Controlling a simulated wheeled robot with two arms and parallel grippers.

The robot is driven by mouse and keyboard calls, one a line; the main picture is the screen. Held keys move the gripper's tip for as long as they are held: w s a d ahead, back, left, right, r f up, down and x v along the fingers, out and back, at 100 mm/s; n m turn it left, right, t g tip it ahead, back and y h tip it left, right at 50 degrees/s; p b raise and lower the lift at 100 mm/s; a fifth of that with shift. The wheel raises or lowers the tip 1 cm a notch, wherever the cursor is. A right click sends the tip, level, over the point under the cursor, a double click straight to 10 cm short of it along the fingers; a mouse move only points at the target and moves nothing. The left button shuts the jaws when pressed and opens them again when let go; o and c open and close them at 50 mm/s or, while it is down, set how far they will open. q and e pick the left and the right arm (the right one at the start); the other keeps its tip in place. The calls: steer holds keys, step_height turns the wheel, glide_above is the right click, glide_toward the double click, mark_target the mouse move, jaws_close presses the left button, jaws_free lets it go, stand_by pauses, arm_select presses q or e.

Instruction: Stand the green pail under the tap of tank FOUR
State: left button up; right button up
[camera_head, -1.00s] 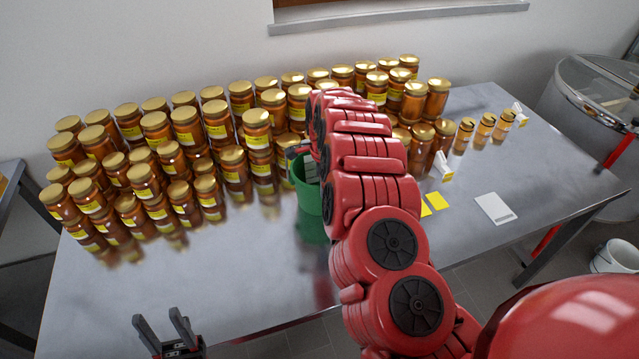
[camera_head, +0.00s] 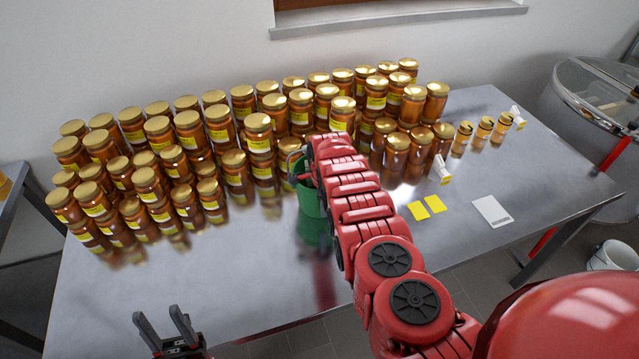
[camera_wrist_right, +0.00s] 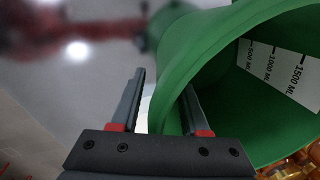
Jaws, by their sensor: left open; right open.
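The green pail (camera_head: 311,204) stands on the steel table, in front of the honey jars and partly behind my right arm. In the right wrist view the pail (camera_wrist_right: 205,50) fills the right side, with white ML marks inside. My right gripper (camera_wrist_right: 163,82) is open there, with one finger inside the pail and the other outside, so the wall runs between them. In the head view my right gripper's fingers are hidden or too unclear to make out. My left gripper (camera_head: 160,322) is open and empty near the table's front edge. No number or tap of tank FOUR shows.
Many honey jars (camera_head: 180,150) fill the table's back. A steel vessel (camera_head: 590,100) stands beyond the table, and a white pail (camera_head: 610,257) on the floor.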

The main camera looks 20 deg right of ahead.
steer(key=shift+w+a+f, duration=0.1)
steer(key=shift+f, duration=0.2)
steer(key=shift+c, duration=0.2)
jaws_close()
stand_by(1.1)
